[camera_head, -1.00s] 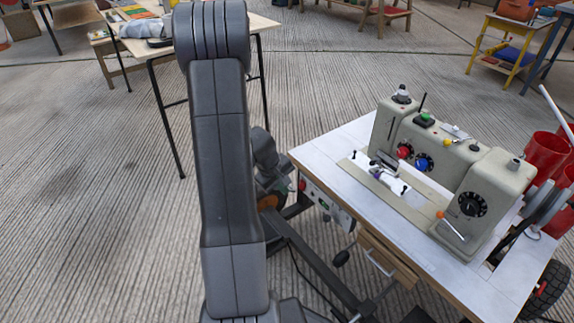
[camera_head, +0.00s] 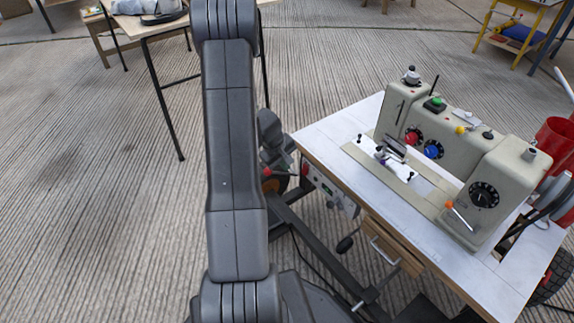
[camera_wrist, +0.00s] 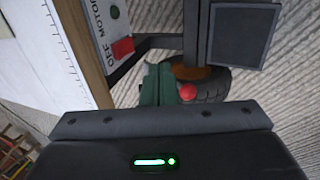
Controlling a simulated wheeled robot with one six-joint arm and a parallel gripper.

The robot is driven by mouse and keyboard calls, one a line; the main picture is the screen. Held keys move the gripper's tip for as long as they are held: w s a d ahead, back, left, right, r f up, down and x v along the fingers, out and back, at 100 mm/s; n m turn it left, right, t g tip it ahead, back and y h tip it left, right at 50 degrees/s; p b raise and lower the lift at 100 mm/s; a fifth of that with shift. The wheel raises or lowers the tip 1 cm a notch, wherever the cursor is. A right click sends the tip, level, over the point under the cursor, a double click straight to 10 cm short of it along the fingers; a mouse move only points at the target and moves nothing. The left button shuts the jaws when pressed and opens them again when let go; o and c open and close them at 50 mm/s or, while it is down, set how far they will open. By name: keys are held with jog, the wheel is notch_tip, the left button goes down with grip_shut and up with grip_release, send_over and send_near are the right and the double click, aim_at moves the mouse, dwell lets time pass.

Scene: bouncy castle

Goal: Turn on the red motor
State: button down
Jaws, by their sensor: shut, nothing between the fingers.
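A white switch panel (camera_wrist: 108,32) lettered "OFF MOTOR" is fixed under the table edge. The panel also shows in the head view (camera_head: 325,187), below the white sewing table's left edge. My gripper (camera_wrist: 158,85) has dark green fingers that are shut and empty. They are apart from the panel, down and to the right of the red button in the wrist view. In the head view my forearm partly hides the gripper.
The sewing machine (camera_head: 450,140) stands on the white table (camera_head: 325,135). A wooden drawer (camera_head: 390,245) hangs below. A wheel (camera_wrist: 205,80) and a red ball knob (camera_wrist: 187,92) are close beside my fingers. Open floor (camera_head: 90,220) lies to the left.

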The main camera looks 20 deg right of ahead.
aim_at(305, 169)
jog(key=w+d+f+b, duration=0.2)
jog(key=d+f, duration=0.4)
jog(key=f, duration=0.1)
jog(key=shift+f, duration=0.15)
jog(key=shift+w, duration=0.1)
